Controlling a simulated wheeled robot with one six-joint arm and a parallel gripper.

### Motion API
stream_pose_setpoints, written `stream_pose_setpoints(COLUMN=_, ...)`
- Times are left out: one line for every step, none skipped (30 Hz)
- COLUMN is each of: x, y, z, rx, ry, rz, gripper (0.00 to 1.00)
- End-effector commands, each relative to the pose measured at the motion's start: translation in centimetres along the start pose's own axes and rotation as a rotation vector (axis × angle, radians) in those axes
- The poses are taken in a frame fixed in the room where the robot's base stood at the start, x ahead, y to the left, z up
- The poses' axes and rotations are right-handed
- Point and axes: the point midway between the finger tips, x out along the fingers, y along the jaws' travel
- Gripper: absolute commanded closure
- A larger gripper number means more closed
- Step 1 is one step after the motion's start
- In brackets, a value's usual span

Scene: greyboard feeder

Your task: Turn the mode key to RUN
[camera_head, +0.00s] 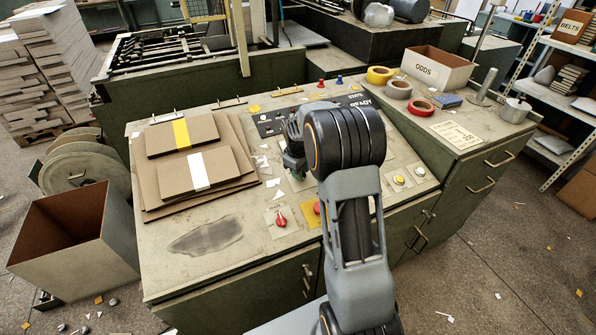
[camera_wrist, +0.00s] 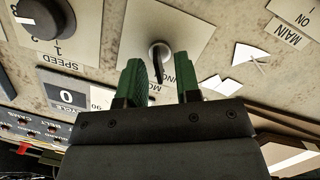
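The mode key (camera_wrist: 157,60) shows in the wrist view as a dark, thin key in a round metal lock on a beige plate (camera_wrist: 185,22). The plate's lettering is upside down and partly covered by my gripper, so I cannot read which position the key is at. My gripper (camera_wrist: 160,68) is open, with one green finger on each side of the key and a visible gap to both. I cannot tell how far the fingertips are above the panel. In the head view my gripper (camera_head: 292,160) is low over the console, and the key is hidden by my arm.
A black SPEED knob (camera_wrist: 42,18) and a cycle counter (camera_wrist: 66,95) lie left of the key in the wrist view. A paper scrap (camera_wrist: 251,54) lies to its right. In the head view, board sheets (camera_head: 190,140) lie left of my gripper, and a red knob (camera_head: 281,219) is nearer.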

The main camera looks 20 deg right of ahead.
Motion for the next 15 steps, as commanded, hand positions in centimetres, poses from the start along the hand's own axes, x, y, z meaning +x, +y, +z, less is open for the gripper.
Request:
stream_pose_setpoints(x=0.07, y=0.01, z=0.01, rx=0.000, ry=0.000, rz=0.000, gripper=0.69)
stream_pose_setpoints(x=0.08, y=0.00, z=0.01, rx=0.000, ry=0.000, rz=0.000, gripper=0.69)
stream_pose_setpoints(x=0.09, y=0.01, z=0.00, rx=0.000, ry=0.000, rz=0.000, gripper=0.69)
stream_pose_setpoints(x=0.08, y=0.00, z=0.00, rx=0.000, ry=0.000, rz=0.000, gripper=0.69)
stream_pose_setpoints(x=0.08, y=0.00, z=0.00, rx=0.000, ry=0.000, rz=0.000, gripper=0.69)
stream_pose_setpoints(x=0.07, y=0.00, z=0.00, rx=0.000, ry=0.000, rz=0.000, gripper=0.69)
stream_pose_setpoints(x=0.06, y=0.00, z=-0.01, rx=0.000, ry=0.000, rz=0.000, gripper=0.69)
stream_pose_setpoints(x=0.06, y=0.00, z=-0.01, rx=0.000, ry=0.000, rz=0.000, gripper=0.70)
stream_pose_setpoints(x=0.06, y=0.00, z=-0.01, rx=0.000, ry=0.000, rz=0.000, gripper=0.74)
stream_pose_setpoints(x=0.05, y=0.00, z=-0.01, rx=0.000, ry=0.000, rz=0.000, gripper=0.77)
stream_pose_setpoints(x=0.05, y=0.00, z=-0.01, rx=0.000, ry=0.000, rz=0.000, gripper=0.80)
stream_pose_setpoints(x=0.04, y=-0.01, z=-0.02, rx=0.000, ry=0.001, rz=0.000, gripper=0.83)
stream_pose_setpoints(x=0.04, y=0.00, z=-0.02, rx=0.000, ry=0.001, rz=0.000, gripper=0.86)
stream_pose_setpoints(x=0.04, y=-0.01, z=-0.02, rx=0.000, ry=0.001, rz=0.000, gripper=0.89)
stream_pose_setpoints(x=0.03, y=-0.01, z=-0.02, rx=0.000, ry=0.001, rz=0.000, gripper=0.93)
